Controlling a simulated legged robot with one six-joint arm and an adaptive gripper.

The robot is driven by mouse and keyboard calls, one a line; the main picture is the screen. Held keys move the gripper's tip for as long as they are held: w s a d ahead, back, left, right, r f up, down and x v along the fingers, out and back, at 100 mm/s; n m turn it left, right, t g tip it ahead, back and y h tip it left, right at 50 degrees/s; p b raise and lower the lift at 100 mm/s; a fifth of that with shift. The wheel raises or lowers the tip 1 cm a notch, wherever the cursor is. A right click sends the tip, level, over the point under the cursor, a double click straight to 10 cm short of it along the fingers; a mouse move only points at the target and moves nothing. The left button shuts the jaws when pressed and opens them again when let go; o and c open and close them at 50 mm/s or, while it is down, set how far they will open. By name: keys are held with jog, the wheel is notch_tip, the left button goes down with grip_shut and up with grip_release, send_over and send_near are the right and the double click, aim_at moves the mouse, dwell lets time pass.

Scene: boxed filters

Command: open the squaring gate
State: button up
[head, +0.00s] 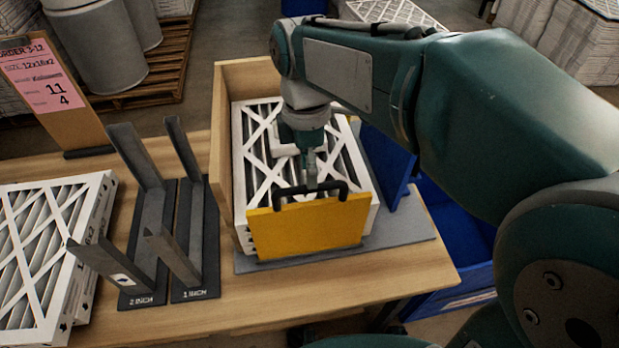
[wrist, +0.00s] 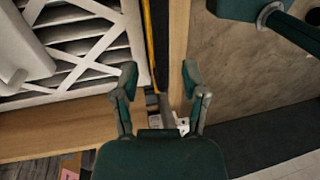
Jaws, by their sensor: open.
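The squaring gate is a yellow panel (head: 308,229) with a black handle (head: 284,197) along its top edge. It stands upright in front of a stack of white-framed filters (head: 262,152). My gripper (head: 311,176) points down at the middle of the handle in the head view. In the wrist view, my gripper (wrist: 160,75) has its two fingers apart. The gate's thin yellow edge (wrist: 149,45) and part of the dark handle (wrist: 166,108) show between the fingers. I cannot tell whether either finger touches the handle.
A wooden wall (head: 217,150) stands left of the stack and a blue panel (head: 388,165) right of it, on a grey base (head: 415,236). Dark metal racks (head: 196,240), another filter stack (head: 45,255) and an order board (head: 52,88) stand to the left. A blue bin (head: 455,225) is at right.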

jog(key=shift+s+f, duration=0.15)
jog(key=shift+f, duration=0.55)
jog(key=shift+s+f, duration=0.1)
jog(key=shift+f, duration=0.55)
grip_shut()
jog(key=shift+s, duration=0.1)
